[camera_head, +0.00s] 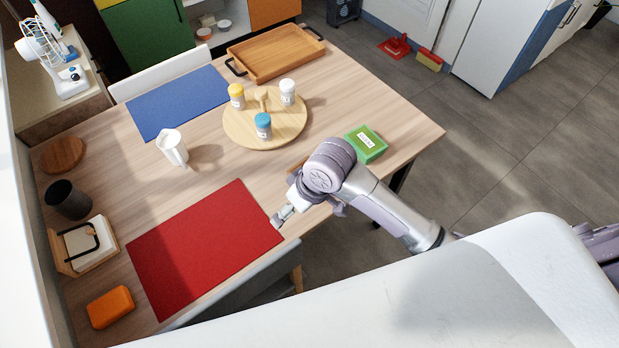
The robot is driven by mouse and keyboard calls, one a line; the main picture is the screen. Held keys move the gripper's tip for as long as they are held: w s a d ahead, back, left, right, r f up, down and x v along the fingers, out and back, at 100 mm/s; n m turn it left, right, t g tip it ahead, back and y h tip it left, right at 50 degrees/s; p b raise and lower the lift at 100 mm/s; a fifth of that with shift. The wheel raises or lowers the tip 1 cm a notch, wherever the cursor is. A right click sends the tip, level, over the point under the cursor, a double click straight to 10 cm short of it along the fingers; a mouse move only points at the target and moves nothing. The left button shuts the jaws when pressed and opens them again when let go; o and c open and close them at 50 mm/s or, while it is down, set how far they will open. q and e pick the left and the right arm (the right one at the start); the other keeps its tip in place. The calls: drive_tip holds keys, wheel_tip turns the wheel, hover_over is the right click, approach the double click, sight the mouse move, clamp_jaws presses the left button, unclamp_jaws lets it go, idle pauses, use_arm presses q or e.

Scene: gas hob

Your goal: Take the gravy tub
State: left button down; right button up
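Three small tubs stand upright on a round wooden board (239,132) on the table: one with a yellow lid (237,96), one with a white lid (287,93) and one with a blue lid (263,126). Their labels are too small to read, so I cannot tell which is the gravy tub. My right gripper (281,217) is above the table's near edge, by the right corner of the red mat, apart from the tubs. Its fingers are too small and turned away to show whether they are open. My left gripper is not in view.
A labelled green box (365,144) lies to the right, near my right arm. A wooden tray (275,54) is behind. Red (203,247) and blue (178,103) mats lie flat. A chair (240,287) stands at the near edge.

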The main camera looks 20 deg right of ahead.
drive_tip(key=w+d+r+g+h, duration=0.2)
drive_tip(key=w+d+r+h, duration=0.1)
drive_tip(key=w+d+r, duration=0.6)
drive_tip(key=shift+m, duration=0.4)
drive_tip(key=f, duration=0.3)
drive_tip(key=a+f, duration=0.1)
drive_tip(key=f, duration=0.2)
drive_tip(key=w+f, duration=0.1)
drive_tip(key=f, duration=0.1)
drive_tip(key=shift+a+f, duration=0.25)
drive_tip(key=shift+f, duration=0.15)
drive_tip(key=shift+w+a+f+p, duration=0.15)
drive_tip(key=shift+f+p, duration=0.1)
drive_tip(key=shift+f, duration=1.1)
drive_tip(key=shift+s+a+f+p, duration=0.15)
drive_tip(key=shift+f+p, duration=0.1)
drive_tip(key=shift+f, duration=1.05)
drive_tip(key=shift+w, duration=0.15)
drive_tip(key=c, duration=1.2)
drive_tip(key=shift+o, duration=0.2)
drive_tip(key=shift+r, duration=0.1)
